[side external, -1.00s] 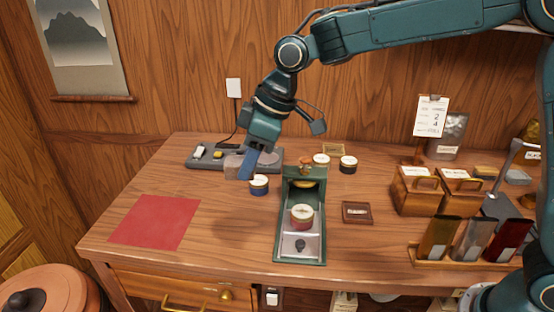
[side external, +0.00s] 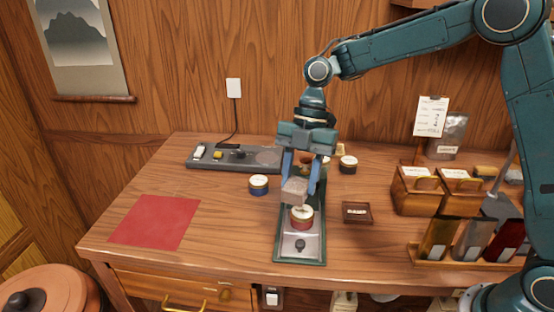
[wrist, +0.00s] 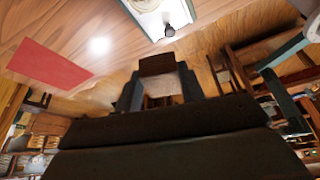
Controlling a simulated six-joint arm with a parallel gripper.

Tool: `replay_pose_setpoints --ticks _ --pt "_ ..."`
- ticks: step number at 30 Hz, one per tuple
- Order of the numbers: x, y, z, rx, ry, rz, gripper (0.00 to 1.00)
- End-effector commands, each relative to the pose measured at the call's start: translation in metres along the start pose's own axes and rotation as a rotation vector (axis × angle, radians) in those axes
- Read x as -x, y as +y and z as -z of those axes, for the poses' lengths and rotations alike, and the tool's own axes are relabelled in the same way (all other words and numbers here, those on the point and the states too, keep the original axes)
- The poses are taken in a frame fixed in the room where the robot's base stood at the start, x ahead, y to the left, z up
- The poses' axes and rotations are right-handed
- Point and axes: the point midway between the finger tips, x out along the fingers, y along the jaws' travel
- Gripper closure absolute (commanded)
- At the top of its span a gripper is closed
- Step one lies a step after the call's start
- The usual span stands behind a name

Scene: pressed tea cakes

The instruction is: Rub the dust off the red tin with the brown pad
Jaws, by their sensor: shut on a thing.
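The red tin (side external: 301,218) with a pale lid stands on the metal plate of the green stand (side external: 283,256), near the middle of the desk. My gripper (side external: 299,188) is shut on the brown pad (side external: 294,191), which looks greyish brown in the side view. The pad is just above and behind the tin's lid; I cannot tell whether they touch. In the wrist view the pad (wrist: 158,67) sits between the fingers, and the tin is hidden there. Dust on the tin is too small to make out. My gripper hides the back of the stand.
A blue tin (side external: 258,184) stands left of the stand, with a dark tin (side external: 348,164) behind right. A grey console (side external: 208,160) is at the back, wooden boxes (side external: 417,193) at right. The red cloth (side external: 155,221) lies flat at left.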

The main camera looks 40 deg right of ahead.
Motion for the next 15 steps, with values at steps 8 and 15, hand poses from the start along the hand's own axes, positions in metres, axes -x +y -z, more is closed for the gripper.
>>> replay_pose_setpoints --ticks 8,15 --pt "-0.001 -0.019 -0.013 0.221 0.0 0.092 0.79" --pt "-0.001 -0.024 -0.017 0.285 0.0 0.118 0.79"
